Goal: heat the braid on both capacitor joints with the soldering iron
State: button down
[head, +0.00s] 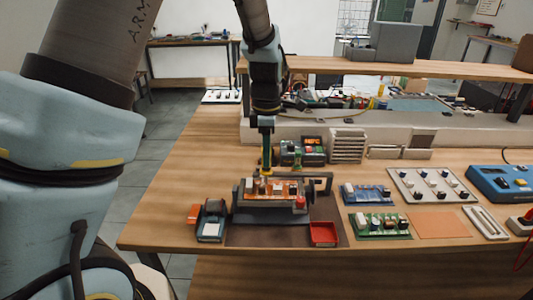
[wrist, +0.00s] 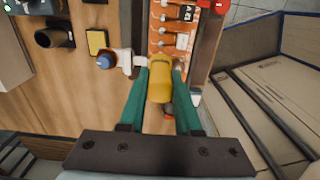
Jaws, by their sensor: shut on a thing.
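My gripper (wrist: 161,78) is shut on the yellow handle of the soldering iron (wrist: 160,86). The iron is over the left part of the orange circuit board (head: 286,188), which sits in a dark holder (head: 262,204). In the wrist view the orange board (wrist: 155,42) lies just beyond the handle and carries several dark and pale parts. The iron's tip is hidden, so I cannot tell whether it touches anything. I cannot make out the braid or the capacitor joints for certain.
A soldering station (head: 312,153) with a lit display stands behind the holder. A red tray (head: 323,234) lies front right, and a small dark box (head: 210,228) front left. Blue (head: 368,194) and green (head: 382,225) boards lie to the right. The table's left front is bare.

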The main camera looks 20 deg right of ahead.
jog(key=shift+s+a+f, duration=0.1)
dwell(0.3)
notch_tip(320, 180, up, 5)
jog(key=p, duration=0.4)
jog(key=shift+f, duration=0.2)
